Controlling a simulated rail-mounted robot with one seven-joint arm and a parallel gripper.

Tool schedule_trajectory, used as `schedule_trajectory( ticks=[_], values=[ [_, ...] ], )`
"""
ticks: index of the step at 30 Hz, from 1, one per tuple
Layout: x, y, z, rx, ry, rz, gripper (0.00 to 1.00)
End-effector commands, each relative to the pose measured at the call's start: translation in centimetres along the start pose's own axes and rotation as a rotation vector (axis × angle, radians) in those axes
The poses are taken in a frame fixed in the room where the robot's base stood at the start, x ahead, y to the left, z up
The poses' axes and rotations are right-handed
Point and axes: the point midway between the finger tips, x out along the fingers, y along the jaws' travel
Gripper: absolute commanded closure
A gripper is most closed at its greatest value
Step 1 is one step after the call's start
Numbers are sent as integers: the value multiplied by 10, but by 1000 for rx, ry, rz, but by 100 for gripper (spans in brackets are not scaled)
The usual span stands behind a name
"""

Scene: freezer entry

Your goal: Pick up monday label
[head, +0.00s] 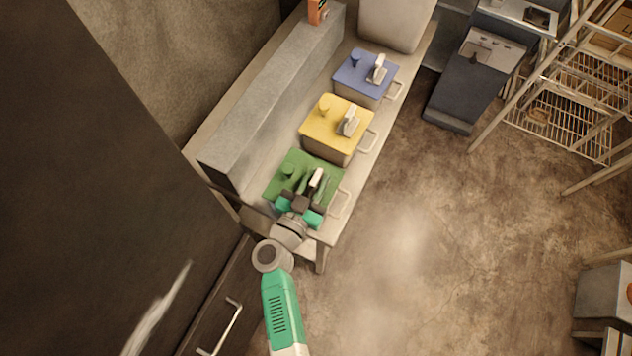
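Three lidded boxes stand in a row on a long counter: a green box (280,186), a yellow box (318,128) and a blue box (352,82). Each carries a small white item on its top: one on green (317,177), one on yellow (349,121), one on blue (377,71). No writing is legible, so I cannot tell which is the monday label. My gripper (311,188) is over the green box, close to its white item. The fingers are small and dark here; I cannot tell whether they touch it or how far apart they are.
The counter (357,163) has a raised grey ledge (275,90) behind the boxes. An orange object (317,12) is on the ledge's far end. A dark door or panel fills the left. A wire rack (565,115) stands at the right. The floor between is clear.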

Motion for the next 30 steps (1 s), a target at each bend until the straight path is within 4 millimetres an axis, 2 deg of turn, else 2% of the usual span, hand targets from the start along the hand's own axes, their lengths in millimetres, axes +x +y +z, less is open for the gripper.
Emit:
schedule_trajectory(
  ticks=[1, 3, 14, 19, 24, 25, 30],
  values=[
    [0, 0, 0, 0, 0, 0, 88],
    [0, 0, 0, 0, 0, 0, 100],
    [0, 0, -1, 1, 0, 0, 100],
    [0, 0, -16, 1, 1, 0, 100],
    [0, 0, -43, 1, 1, 0, 100],
    [-8, 4, -38, -1, -2, -1, 100],
    [-44, 20, -41, -2, -3, -2, 100]
  ],
)
